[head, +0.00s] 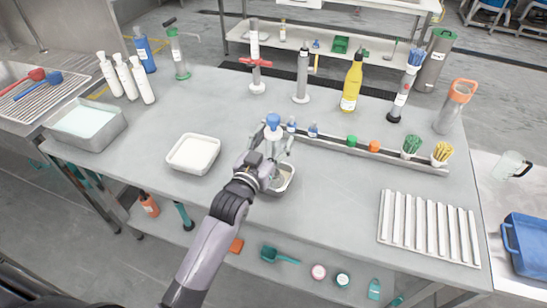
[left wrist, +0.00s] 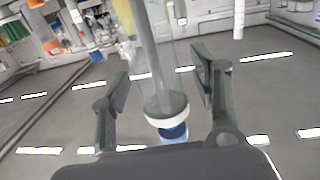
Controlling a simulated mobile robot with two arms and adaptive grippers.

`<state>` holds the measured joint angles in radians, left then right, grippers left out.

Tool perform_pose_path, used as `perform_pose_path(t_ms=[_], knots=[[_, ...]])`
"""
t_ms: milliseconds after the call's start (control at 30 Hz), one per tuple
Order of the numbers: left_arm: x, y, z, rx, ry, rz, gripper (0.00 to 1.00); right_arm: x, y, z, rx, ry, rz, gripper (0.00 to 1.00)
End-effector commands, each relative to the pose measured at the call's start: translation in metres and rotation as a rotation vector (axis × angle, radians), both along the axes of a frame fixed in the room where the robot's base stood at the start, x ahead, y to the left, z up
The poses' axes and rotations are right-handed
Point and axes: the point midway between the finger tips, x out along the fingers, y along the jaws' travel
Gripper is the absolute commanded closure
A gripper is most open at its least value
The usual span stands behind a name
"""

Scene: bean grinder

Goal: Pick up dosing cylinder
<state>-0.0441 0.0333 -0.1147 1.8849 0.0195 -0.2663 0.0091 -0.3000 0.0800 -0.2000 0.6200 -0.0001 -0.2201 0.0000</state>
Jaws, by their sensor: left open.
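The clear dosing cylinder with a blue top (head: 273,121) stands in a small metal tray (head: 289,180) at the middle of the table. In the left wrist view the cylinder (left wrist: 168,100) shows as a clear tube with a white ring and a blue end. My left gripper (head: 270,152) is at the cylinder, open, with one finger on each side of it. In the left wrist view the fingers (left wrist: 160,85) stand apart, with gaps beside the tube. The gripper hides part of the cylinder and tray in the head view. My right gripper is not in view.
Two small blue-capped bottles (head: 312,130) stand close to the right on a long rack (head: 345,148). A white tray (head: 193,153) lies to the left. A slatted metal tray (head: 430,228) is at the right. Taller bottles and tools line the back edge. The front middle table is clear.

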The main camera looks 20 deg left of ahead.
Motion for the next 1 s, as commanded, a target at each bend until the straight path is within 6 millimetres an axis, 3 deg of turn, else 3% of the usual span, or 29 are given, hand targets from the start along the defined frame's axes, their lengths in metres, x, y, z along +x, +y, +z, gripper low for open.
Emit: perform_pose_path(t_ms=[167,1000], knots=[[-0.0001,-0.0002,-0.0003,0.000,0.000,0.000,0.43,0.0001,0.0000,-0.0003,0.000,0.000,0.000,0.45],[-0.0004,0.0000,-0.0001,0.000,0.000,0.000,0.99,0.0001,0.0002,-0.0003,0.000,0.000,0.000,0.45]])
